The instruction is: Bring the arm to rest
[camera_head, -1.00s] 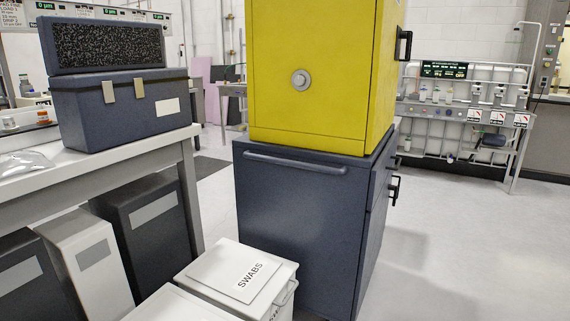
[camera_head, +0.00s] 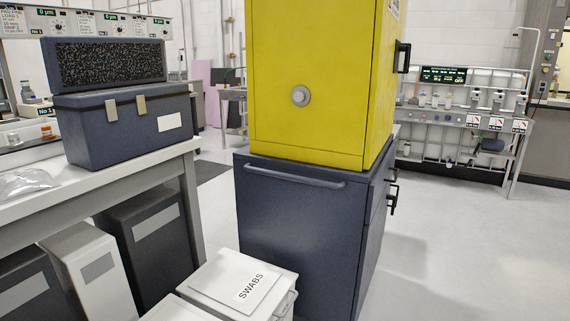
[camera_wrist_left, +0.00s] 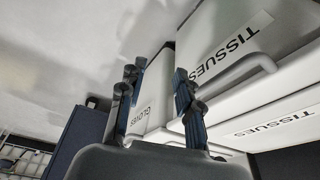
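My left gripper (camera_wrist_left: 159,70) shows in the left wrist view with its two dark fingers apart and nothing between them. Beyond the fingers are white boxes, one labelled TISSUES (camera_wrist_left: 205,35) at the top and one labelled GLOVES (camera_wrist_left: 150,100) behind the gap. Neither of my arms shows in the head view, and my right gripper is in no view.
A yellow cabinet (camera_head: 320,90) stands on a dark blue cabinet (camera_head: 300,230). A white SWABS box (camera_head: 240,285) stands in front. At left, a bench (camera_head: 150,170) carries an open dark case (camera_head: 130,125), with bins below. Floor (camera_head: 470,240) at right is clear.

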